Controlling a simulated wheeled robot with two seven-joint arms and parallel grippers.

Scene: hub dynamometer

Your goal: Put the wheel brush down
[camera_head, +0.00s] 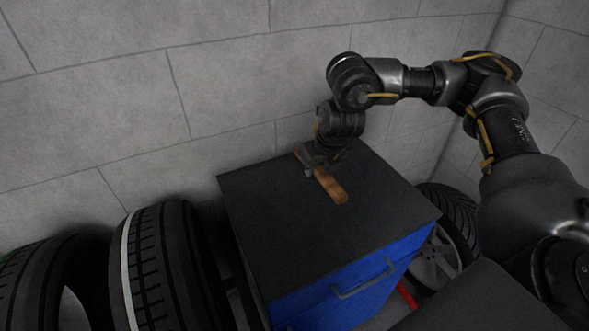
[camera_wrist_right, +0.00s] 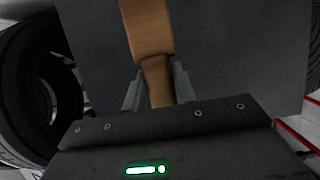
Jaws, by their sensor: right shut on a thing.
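The wheel brush (camera_head: 331,187) has a brown wooden body and is over the dark top of the blue cabinet (camera_head: 270,215). My right gripper (camera_head: 311,165) is shut on the brush near its far end. In the right wrist view the brush (camera_wrist_right: 151,40) runs up from between the two fingers of the right gripper (camera_wrist_right: 157,88), over the grey cabinet top. I cannot tell whether the brush touches the top. The brush's far end is partly hidden by the gripper. My left gripper is not in view.
Several tires stand around the cabinet, including a tire (camera_head: 165,265) on the left and a wheel (camera_head: 445,240) on the right. The grey block wall (camera_head: 220,75) is close behind. The front and left of the cabinet top are clear. A drawer handle (camera_head: 362,280) sticks out in front.

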